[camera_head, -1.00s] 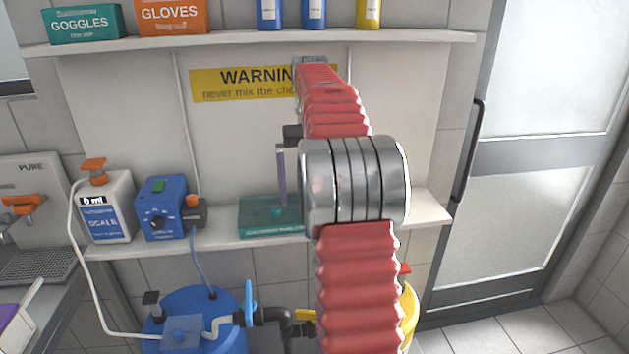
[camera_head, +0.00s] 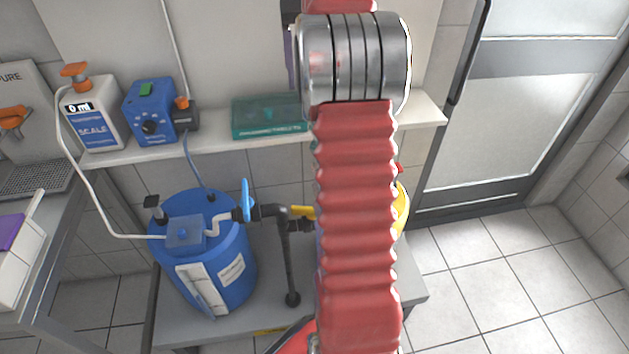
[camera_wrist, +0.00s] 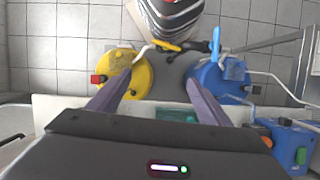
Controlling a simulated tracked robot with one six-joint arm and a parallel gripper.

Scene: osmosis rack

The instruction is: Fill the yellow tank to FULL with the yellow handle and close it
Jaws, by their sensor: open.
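The yellow tank (camera_head: 403,207) is mostly hidden behind my red arm in the head view. In the wrist view the yellow tank (camera_wrist: 140,80) shows at left of centre, with a red part on its side. The yellow handle (camera_head: 302,212) sits on the dark pipe between the tanks, partly behind my arm. In the wrist view the yellow handle (camera_wrist: 180,46) lies roughly level. My gripper (camera_wrist: 160,81) is open and empty, its two purple fingers spread above the tanks and shelf edge. In the head view it is almost wholly hidden. The tank's level is not readable.
A blue tank (camera_head: 237,283) with an upright blue handle (camera_head: 246,200) stands left of the pipe. The shelf (camera_head: 225,148) holds a scale bottle (camera_head: 95,115), a blue device (camera_head: 150,112) and a green box (camera_head: 268,116). Open floor lies to the right.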

